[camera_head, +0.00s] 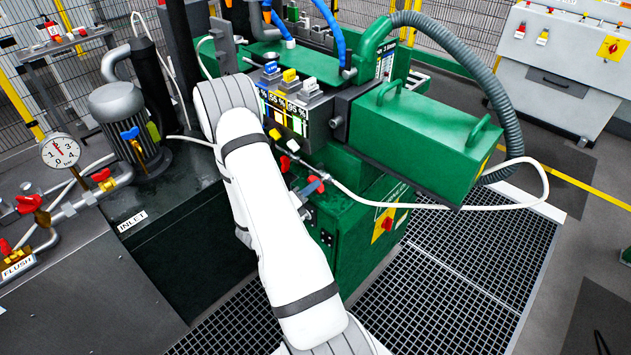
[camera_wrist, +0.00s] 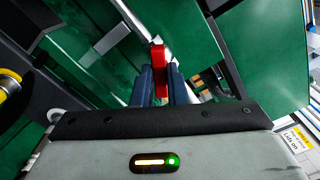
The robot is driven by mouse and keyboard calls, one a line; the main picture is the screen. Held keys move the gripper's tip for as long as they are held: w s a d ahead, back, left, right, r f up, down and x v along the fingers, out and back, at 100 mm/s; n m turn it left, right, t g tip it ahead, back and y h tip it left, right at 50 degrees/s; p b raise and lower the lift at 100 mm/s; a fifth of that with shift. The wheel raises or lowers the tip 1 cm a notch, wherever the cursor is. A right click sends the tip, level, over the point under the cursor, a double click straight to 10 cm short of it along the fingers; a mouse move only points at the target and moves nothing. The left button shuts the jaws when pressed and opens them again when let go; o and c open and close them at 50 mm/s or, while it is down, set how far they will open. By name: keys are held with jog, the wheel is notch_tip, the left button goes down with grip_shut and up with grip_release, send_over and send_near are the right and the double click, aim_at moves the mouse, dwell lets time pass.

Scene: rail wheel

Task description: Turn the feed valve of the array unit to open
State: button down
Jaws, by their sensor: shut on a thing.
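In the wrist view, my gripper (camera_wrist: 161,78) has its two dark blue fingers closed on a narrow red valve handle (camera_wrist: 158,54). The handle stands up between the fingertips, and its upper end shows above them. In the head view, my white arm reaches to the front of the green machine (camera_head: 425,135) and hides my gripper. Small red handles show just right of the arm, one with a blue part (camera_head: 316,186) near the white hose and one higher up (camera_head: 284,163). I cannot read a label naming the feed valve or its position marks.
A white hose (camera_head: 430,205) loops in front of the green machine. A grey ribbed hose (camera_head: 490,85) curves at its right. Left stand a gauge (camera_head: 60,150), a motor (camera_head: 117,108) and red-handled pipe valves (camera_head: 30,204). The floor grating (camera_head: 470,255) front right is clear.

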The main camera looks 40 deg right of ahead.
jog(key=shift+w+n+p, duration=0.1)
jog(key=shift+n+p, duration=0.4)
jog(key=shift+n, duration=0.5)
jog(key=shift+r, duration=0.1)
jog(key=n+p, duration=0.3)
jog(key=n, duration=0.1)
jog(key=c, duration=1.3)
grip_release()
jog(key=shift+s+a, duration=0.2)
jog(key=shift+a, duration=1.55)
jog(key=shift+s+a, duration=0.15)
jog(key=shift+a, duration=1.6)
